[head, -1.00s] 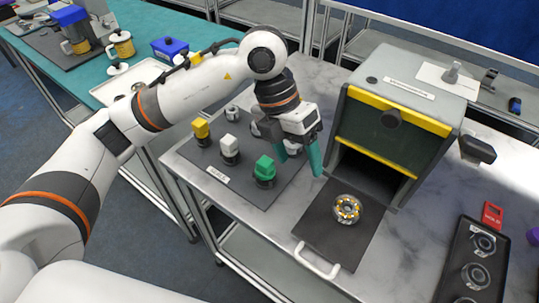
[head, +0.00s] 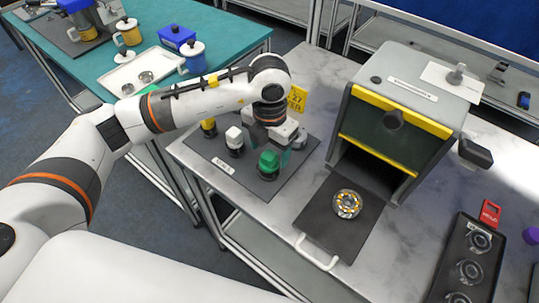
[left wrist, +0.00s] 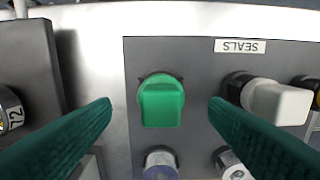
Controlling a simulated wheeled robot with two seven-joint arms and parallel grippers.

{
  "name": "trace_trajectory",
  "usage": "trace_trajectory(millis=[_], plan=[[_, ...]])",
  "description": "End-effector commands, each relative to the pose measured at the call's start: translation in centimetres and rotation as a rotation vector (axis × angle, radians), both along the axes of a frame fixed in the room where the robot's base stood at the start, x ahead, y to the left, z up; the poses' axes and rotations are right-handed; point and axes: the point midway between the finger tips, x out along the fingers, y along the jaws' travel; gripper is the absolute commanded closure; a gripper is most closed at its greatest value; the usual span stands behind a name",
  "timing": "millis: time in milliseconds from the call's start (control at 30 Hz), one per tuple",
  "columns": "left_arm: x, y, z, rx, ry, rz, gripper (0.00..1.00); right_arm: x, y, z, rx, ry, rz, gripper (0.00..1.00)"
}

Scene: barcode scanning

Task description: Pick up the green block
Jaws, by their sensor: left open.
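The green block (head: 268,161) stands upright in a dark holder at the front right of the dark mat (head: 262,187). In the left wrist view the green block (left wrist: 161,103) is in the middle, between and beyond my two fingers. My left gripper (head: 277,154) is above and beside the block in the head view, fingers pointing down. Its dark teal fingers are open and empty in the left wrist view (left wrist: 160,108), with a clear gap on each side of the block. No contact shows. My right gripper is not in view.
A white block (head: 234,137) and a yellow block (head: 208,127) stand on the same mat, left of the green one. A grey box with yellow edges (head: 395,118) stands to the right, with a bearing (head: 347,204) on the dark plate before it. A yellow sign (head: 297,98) stands behind.

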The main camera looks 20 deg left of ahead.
Motion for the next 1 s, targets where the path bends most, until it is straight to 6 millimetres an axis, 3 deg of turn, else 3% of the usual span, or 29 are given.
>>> trace_trajectory(millis=[33, 200, 467, 767, 1000], plan=[[0.0, 0.1, -0.4, 0.002, 0.005, 0.002, 0.31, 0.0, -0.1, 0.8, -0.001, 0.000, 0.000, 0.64], [0.1, 0.0, -2.4, -0.001, 0.001, 0.000, 0.31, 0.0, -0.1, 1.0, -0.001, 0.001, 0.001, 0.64], [0.1, 0.0, -2.6, 0.000, -0.001, -0.001, 0.32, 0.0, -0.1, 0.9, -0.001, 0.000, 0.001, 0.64], [0.1, 0.0, -2.6, 0.000, -0.001, 0.000, 0.80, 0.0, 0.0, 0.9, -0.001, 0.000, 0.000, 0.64], [0.1, 0.0, -2.4, -0.002, -0.002, 0.000, 0.80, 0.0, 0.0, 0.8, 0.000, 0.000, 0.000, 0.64]])
